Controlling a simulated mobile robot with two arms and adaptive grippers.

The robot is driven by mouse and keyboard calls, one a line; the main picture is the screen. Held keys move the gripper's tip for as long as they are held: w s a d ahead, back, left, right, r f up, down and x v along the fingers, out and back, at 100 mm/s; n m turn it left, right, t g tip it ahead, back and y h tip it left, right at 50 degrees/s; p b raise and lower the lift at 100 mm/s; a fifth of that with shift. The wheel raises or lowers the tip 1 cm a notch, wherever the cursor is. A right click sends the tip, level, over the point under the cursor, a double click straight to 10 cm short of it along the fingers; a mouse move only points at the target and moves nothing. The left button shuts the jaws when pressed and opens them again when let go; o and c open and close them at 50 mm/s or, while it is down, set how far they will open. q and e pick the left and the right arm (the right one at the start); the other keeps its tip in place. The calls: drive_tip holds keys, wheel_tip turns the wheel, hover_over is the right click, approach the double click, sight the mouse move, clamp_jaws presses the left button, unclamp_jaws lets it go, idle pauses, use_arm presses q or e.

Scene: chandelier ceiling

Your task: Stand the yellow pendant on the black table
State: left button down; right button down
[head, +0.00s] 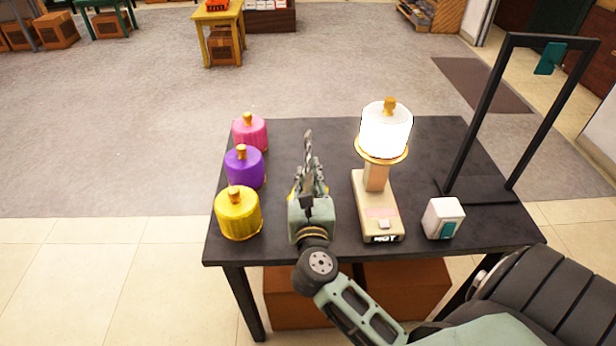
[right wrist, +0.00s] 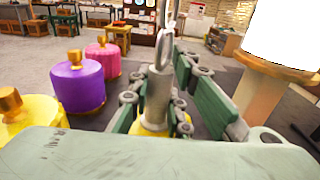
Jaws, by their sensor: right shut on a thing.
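The black table (head: 280,145) fills the middle of the head view. My right gripper (head: 309,180) is above its middle, between the left row of lidded yellow, purple and pink things and the lamp. It is shut on the yellow pendant, whose grey stem and top ring (right wrist: 158,85) rise upright between the fingers in the right wrist view. Small yellow parts of the pendant (head: 293,192) show beside the gripper in the head view. Most of its yellow body is hidden by the gripper. I cannot tell whether its underside touches the table. My left gripper is out of view.
A yellow canister (head: 238,215), a purple one (head: 244,170) and a pink one (head: 250,136) line the left side. A lit white lamp (head: 384,130) stands on a beige base right of the gripper. A small white box (head: 443,218) and a black frame (head: 487,110) are farther right.

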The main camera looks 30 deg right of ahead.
drive_tip(key=shift+f, duration=0.1)
drive_tip(key=c, duration=1.6)
unclamp_jaws()
drive_tip(key=shift+c, duration=0.2)
drive_tip(key=shift+s+a, duration=0.2)
drive_tip(key=shift+s, duration=0.05)
drive_tip(key=b+v, duration=0.2)
drive_tip(key=v, duration=0.9)
drive_tip(key=shift+s+b, duration=0.2)
drive_tip(key=shift+b, duration=0.15)
drive_tip(key=shift+a, duration=0.15)
